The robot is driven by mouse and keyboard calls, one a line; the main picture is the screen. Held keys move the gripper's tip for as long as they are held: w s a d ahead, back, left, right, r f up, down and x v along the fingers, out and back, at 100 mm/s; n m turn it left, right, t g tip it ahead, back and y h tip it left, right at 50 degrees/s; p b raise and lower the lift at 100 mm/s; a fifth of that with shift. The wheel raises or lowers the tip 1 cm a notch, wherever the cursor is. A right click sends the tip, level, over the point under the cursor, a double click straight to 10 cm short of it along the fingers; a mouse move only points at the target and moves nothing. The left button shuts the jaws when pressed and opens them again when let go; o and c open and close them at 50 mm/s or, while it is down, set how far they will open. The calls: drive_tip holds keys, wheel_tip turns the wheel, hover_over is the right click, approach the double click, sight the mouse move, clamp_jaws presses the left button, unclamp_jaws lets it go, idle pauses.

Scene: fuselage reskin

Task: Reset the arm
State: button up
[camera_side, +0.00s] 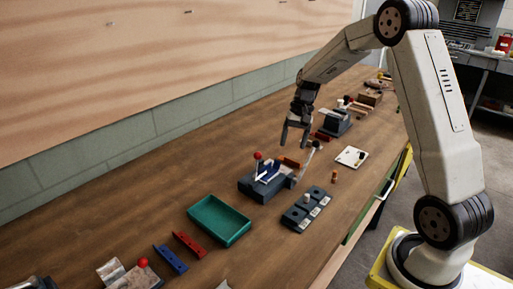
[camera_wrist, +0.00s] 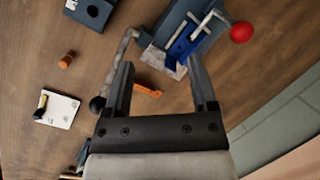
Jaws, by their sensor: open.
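My gripper (camera_side: 295,136) hangs above the wooden workbench, near the middle of the side view, with its fingers pointing down. In the wrist view its two fingers (camera_wrist: 160,84) stand apart with nothing held between them. Below it is a dark grey fixture (camera_side: 262,187) with a red-knobbed lever and a blue part (camera_wrist: 180,50) in it. An orange piece (camera_wrist: 148,89) lies on the bench under the gap between the fingers. A lever with a black knob (camera_wrist: 97,104) shows beside the left finger in the wrist view.
A green tray (camera_side: 219,220), a red bar (camera_side: 189,244) and a blue bar (camera_side: 170,259) lie toward the front. A dark block with sockets (camera_side: 309,208), a white plate (camera_side: 351,157) and a small orange-brown cylinder (camera_wrist: 66,61) lie to the right. Another fixture (camera_side: 335,122) stands behind. A wall runs along the left.

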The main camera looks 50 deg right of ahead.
drive_tip(key=s+a+f+n+t+h, duration=0.1)
drive_tip(key=s+a+n, duration=0.3)
drive_tip(key=a, duration=0.5)
drive_tip(key=s+a+f+n+t+h, duration=0.1)
drive_tip(key=s+a+n+h, duration=0.1)
drive_tip(key=s+a+n, duration=0.3)
drive_tip(key=s+a, duration=0.4)
drive_tip(key=shift+s+t, duration=0.3)
